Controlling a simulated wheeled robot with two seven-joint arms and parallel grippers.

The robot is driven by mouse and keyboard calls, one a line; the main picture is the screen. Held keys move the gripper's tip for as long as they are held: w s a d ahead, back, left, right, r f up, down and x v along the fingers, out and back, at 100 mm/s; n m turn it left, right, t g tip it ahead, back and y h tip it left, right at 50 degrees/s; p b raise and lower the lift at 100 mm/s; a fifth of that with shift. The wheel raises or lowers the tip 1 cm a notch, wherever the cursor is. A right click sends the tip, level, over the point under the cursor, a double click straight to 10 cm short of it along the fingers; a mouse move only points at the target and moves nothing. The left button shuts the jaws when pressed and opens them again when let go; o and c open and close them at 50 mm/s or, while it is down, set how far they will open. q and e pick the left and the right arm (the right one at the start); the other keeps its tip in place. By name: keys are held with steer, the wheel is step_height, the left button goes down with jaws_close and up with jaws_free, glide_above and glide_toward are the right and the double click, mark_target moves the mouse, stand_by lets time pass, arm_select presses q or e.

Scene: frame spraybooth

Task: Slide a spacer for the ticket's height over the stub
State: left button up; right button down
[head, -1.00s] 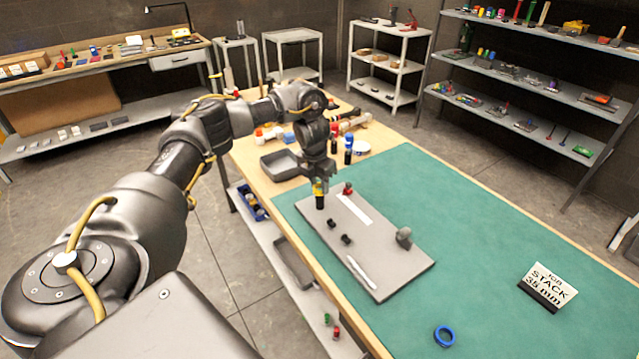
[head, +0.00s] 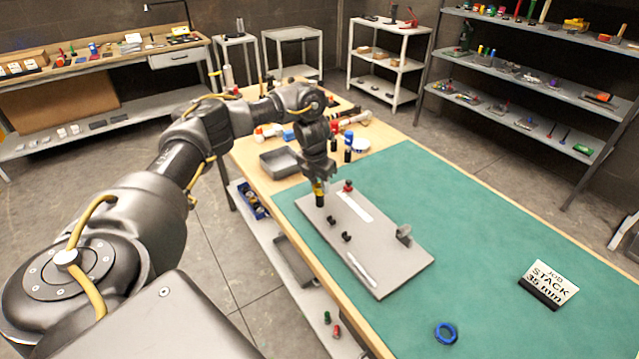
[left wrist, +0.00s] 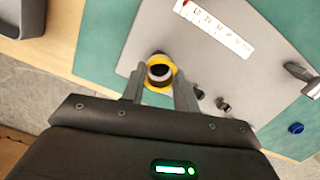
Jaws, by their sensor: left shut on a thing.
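My left gripper (head: 319,180) is shut on a yellow ring-shaped spacer (left wrist: 172,68) at the left corner of the grey board (head: 385,262). The dark stub (head: 320,200) stands upright below the fingers. In the left wrist view the stub's dark top (left wrist: 160,69) shows inside the yellow ring, with a pale band. I cannot tell how far down the stub the ring sits. The ticket (head: 548,284) reads "JOB STACK 35 mm" and stands on the green mat. A blue ring (head: 445,333) lies on the mat near the front. My right gripper is not in view.
A grey tray (head: 281,161) and bottles stand behind. The green mat right of the board is mostly clear.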

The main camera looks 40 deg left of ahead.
mark_target(319, 192)
arm_select(q)
steer(key=shift+f+b, duration=0.8)
steer(key=shift+f, duration=0.85)
steer(key=o, duration=1)
steer(key=shift+r, duration=0.55)
step_height(319, 192, up, 10)
steer(key=s+p, duration=0.1)
steer(key=shift+s+f, duration=0.15)
steer(key=shift+s, duration=0.15)
